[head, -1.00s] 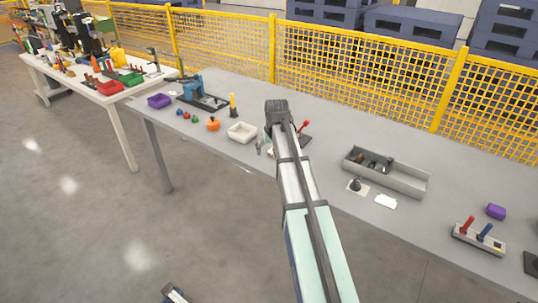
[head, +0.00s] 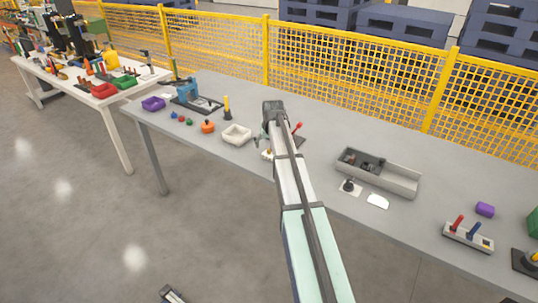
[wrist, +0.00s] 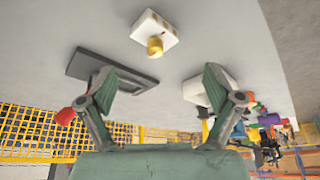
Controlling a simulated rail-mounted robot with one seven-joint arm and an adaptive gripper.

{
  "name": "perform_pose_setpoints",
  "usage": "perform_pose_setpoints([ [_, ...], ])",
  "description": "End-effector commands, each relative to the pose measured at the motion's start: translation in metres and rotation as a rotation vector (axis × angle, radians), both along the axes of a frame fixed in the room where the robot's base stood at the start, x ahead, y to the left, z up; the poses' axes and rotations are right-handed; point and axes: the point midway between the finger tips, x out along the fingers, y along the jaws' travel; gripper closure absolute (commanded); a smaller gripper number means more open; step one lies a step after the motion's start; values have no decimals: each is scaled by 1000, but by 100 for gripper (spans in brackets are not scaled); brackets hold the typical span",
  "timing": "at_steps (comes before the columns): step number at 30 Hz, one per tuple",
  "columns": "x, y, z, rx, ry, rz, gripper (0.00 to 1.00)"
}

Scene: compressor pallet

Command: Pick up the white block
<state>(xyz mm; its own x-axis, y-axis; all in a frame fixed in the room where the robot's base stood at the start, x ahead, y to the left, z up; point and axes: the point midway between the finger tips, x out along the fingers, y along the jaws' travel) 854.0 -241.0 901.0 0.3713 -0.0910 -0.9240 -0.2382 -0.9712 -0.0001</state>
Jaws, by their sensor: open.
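A white block (wrist: 153,27) with a yellow knob and a small red mark lies on the grey table at the top of the wrist view, beyond my fingertips. In the head view, a small white thing (head: 266,155), partly hidden by my arm, looks like the same block. My gripper (wrist: 160,88) is open and empty, with its two fingers spread wide. It is apart from the block. In the head view, my arm hides most of the gripper. A separate flat white piece (head: 377,201) lies on the table right of my arm.
A white tray (head: 236,134) stands left of my gripper. A dark plate (wrist: 88,63) with a red-tipped lever is beside the block. A grey bin (head: 400,182) stands to the right. A yellow fence (head: 340,75) runs behind the table.

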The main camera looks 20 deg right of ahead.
Motion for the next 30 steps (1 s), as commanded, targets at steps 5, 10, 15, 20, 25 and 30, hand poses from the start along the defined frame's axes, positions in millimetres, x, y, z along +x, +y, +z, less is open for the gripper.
perform_pose_setpoints([
  [5,4,-1,-10,0,0,0,9],
  [10,7,-3,-16,0,0,0,9],
  [15,13,-9,-33,0,2,0,9],
  [20,21,-11,-52,0,1,1,9],
  [25,22,-11,-59,0,0,0,9],
  [30,22,-11,-59,0,0,0,23],
])
